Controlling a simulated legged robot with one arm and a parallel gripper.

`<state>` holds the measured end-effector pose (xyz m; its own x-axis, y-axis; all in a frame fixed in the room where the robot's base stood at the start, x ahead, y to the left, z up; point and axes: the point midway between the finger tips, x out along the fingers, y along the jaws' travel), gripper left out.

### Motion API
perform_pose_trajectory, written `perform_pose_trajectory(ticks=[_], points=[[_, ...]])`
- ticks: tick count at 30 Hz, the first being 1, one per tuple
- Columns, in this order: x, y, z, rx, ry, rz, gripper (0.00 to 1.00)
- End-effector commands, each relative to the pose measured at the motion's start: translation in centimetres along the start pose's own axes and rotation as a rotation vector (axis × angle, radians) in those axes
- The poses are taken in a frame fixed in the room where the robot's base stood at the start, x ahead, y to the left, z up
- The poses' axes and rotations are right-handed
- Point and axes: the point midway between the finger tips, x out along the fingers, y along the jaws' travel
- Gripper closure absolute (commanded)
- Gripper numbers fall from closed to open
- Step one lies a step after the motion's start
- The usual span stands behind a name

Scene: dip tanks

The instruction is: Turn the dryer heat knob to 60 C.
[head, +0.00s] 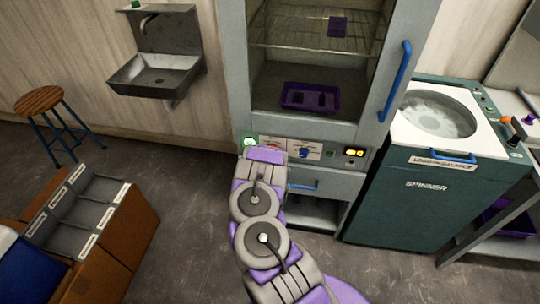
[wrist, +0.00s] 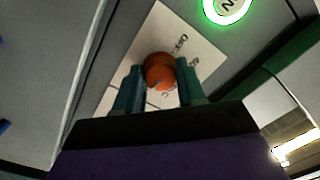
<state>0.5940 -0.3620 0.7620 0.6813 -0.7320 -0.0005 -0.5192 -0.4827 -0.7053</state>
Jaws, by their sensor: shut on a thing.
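The dryer (head: 333,126) is the tall grey cabinet in the middle of the head view, with its control panel below the chamber. In the wrist view an orange-red round knob (wrist: 160,68) sits on a white label plate (wrist: 199,48) with dark print. My gripper (wrist: 161,76) has its two teal fingers on either side of the knob and is shut on it. The scale print is partly covered and too small to read, so I cannot tell the setting. In the head view my arm covers the gripper and most of this knob.
A blue knob (head: 304,153) is beside my arm on the panel. A green lit button (wrist: 228,8) is close to the gripper. A blue drawer handle (head: 303,187) is below the panel.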

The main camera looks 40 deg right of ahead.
Motion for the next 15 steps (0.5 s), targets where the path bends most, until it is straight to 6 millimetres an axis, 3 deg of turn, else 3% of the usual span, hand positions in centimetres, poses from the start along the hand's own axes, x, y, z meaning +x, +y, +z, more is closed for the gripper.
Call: perform_pose_trajectory(ticks=[14,15], points=[[0.00,0.03,-0.03,0.017,0.001,0.000,0.91],[0.00,0.03,-0.04,0.017,0.001,0.000,0.60]])
